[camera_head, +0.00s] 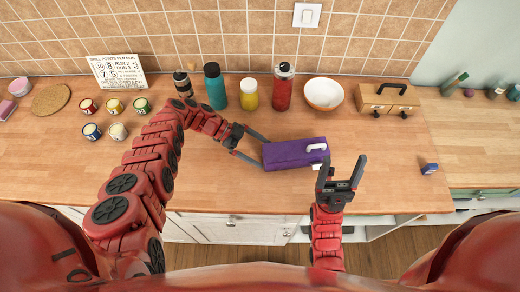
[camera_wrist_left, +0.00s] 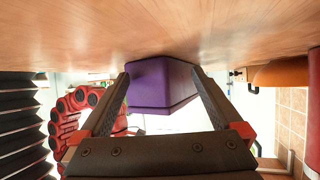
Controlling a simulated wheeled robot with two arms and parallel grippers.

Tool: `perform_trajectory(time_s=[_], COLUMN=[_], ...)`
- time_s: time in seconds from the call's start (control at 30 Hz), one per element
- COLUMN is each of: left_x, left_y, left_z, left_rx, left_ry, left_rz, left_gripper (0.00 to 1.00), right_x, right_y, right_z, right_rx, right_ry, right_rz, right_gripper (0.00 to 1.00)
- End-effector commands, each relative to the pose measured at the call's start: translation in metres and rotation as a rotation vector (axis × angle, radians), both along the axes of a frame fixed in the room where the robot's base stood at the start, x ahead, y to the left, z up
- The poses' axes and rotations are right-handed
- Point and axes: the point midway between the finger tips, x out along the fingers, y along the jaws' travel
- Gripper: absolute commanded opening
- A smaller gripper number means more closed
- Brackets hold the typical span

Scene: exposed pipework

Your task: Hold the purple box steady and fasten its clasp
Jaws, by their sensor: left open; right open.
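The purple box (camera_head: 290,154) lies on the wooden counter, its long side running left to right. A white clasp (camera_head: 316,148) shows near its right end, with another white part below it at the front edge. My left gripper (camera_head: 258,150) is open at the box's left end, with its fingers to either side of that end. In the left wrist view the box (camera_wrist_left: 160,84) sits between the two open fingers; I cannot tell whether they touch it. My right gripper (camera_head: 343,170) is open and empty, fingers pointing up the picture, just right of and in front of the clasp end.
Behind the box stand a teal bottle (camera_head: 215,86), a yellow jar (camera_head: 249,95), a red bottle (camera_head: 283,88) and a white bowl (camera_head: 323,94). A wooden case (camera_head: 388,99) is at the back right. A small blue object (camera_head: 429,168) lies right. Several small cups stand left.

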Motion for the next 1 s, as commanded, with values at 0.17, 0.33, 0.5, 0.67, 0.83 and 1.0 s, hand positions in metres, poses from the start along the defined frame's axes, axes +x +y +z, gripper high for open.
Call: perform_trajectory(time_s=[0.17,0.33,0.5,0.67,0.83,1.0], left_x=[-0.0009,-0.0006,-0.0005,-0.0004,-0.0003,-0.0004], left_y=[-0.003,-0.0026,-0.0025,-0.0024,-0.0025,-0.0024], left_z=[-0.0015,-0.0013,-0.0013,-0.0012,-0.0011,-0.0011], left_rx=[0.0,0.0,0.0,0.0,0.0,0.0], left_ry=[0.0,0.0,0.0,0.0,0.0,0.0], left_rz=[0.0,0.001,0.001,0.001,0.001,0.001], left_gripper=[1.0,0.93,0.62,0.33,0.03,0.0], right_x=[0.0,0.0,0.0,0.0,0.0,0.0], right_y=[0.0,0.0,0.0,0.0,0.0,0.0], right_z=[0.0003,0.0002,0.0002,0.0002,0.0002,0.0002], right_rx=[0.0,0.0,0.0,0.0,0.0,0.0], right_ry=[0.0,0.0,0.0,0.0,0.0,0.0], right_rz=[0.0,0.0,0.0,0.0,0.0,0.0], right_gripper=[0.71,0.71,0.71,0.71,0.71,0.71])
